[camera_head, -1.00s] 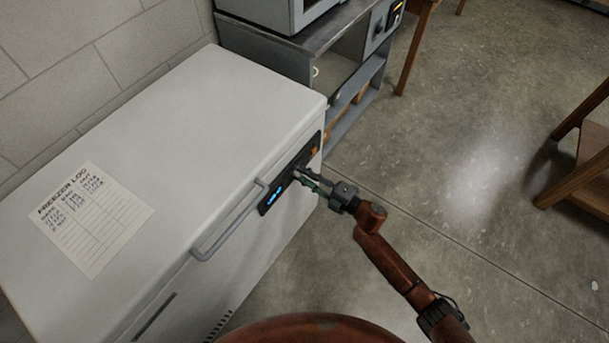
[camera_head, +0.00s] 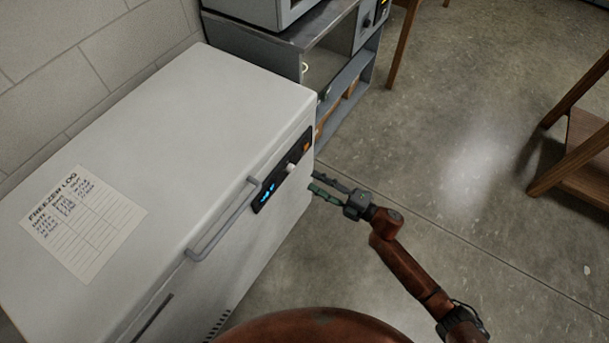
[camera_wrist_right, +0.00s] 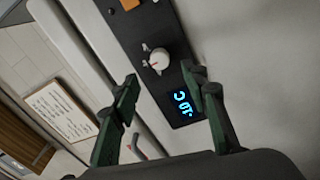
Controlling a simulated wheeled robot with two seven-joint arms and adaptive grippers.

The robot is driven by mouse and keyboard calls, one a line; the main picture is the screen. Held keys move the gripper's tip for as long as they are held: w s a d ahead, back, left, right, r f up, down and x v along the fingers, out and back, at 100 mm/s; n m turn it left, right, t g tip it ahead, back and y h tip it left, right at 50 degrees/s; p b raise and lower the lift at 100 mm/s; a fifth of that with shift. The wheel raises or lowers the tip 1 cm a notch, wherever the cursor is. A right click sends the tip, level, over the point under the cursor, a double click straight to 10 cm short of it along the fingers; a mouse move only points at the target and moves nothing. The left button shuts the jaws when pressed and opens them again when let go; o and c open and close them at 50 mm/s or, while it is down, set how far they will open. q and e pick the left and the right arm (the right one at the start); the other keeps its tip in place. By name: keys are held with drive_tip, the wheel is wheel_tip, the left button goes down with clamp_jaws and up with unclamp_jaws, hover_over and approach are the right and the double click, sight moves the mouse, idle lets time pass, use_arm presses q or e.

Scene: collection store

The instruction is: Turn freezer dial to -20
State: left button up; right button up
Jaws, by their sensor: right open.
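The white freezer dial (camera_head: 291,168) is a round knob on the dark control panel at the freezer's front edge. In the right wrist view the dial (camera_wrist_right: 158,60) shows a red mark on its face. A blue lit display (camera_head: 268,194) is beside it; in the wrist view the display (camera_wrist_right: 183,104) is rotated and seems to read -10 C. My right gripper (camera_head: 312,182) is open and empty, apart from the panel. In the wrist view its green fingers (camera_wrist_right: 162,82) are spread, with the dial beyond the gap between them. My left gripper is not in view.
The white chest freezer (camera_head: 180,110) has a grey bar handle (camera_head: 222,222) beside the panel and a log sheet (camera_head: 83,222) on its lid. An orange switch (camera_head: 306,147) is on the panel. A grey bench (camera_head: 325,45) stands behind.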

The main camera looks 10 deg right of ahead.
drive_tip(key=shift+v, duration=2.05)
drive_tip(key=shift+f, duration=0.1)
